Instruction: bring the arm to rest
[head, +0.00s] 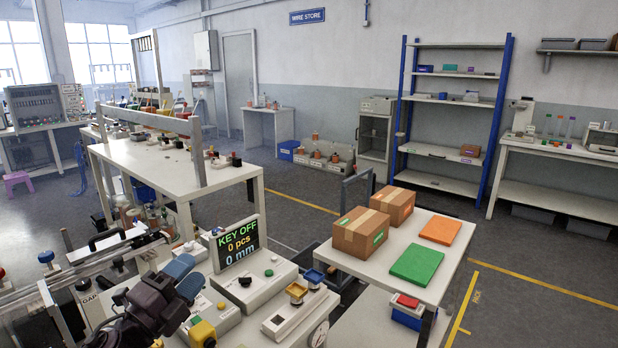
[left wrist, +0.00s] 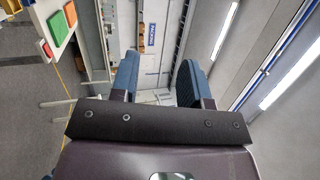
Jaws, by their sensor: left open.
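My left gripper (head: 187,277) shows at the lower left of the head view, in front of and above the machine bench. Its two blue fingers are apart with nothing between them. In the left wrist view the left gripper (left wrist: 157,78) is open and empty, and the far wall and shelves show between and beyond the fingers. My right gripper is in neither view.
A machine display (head: 239,243) reading KEY OFF stands just right of my left gripper. A white cart (head: 395,265) at the right holds two cardboard boxes (head: 361,231) and green (head: 417,263) and orange (head: 440,230) pads. Open floor lies beyond the cart.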

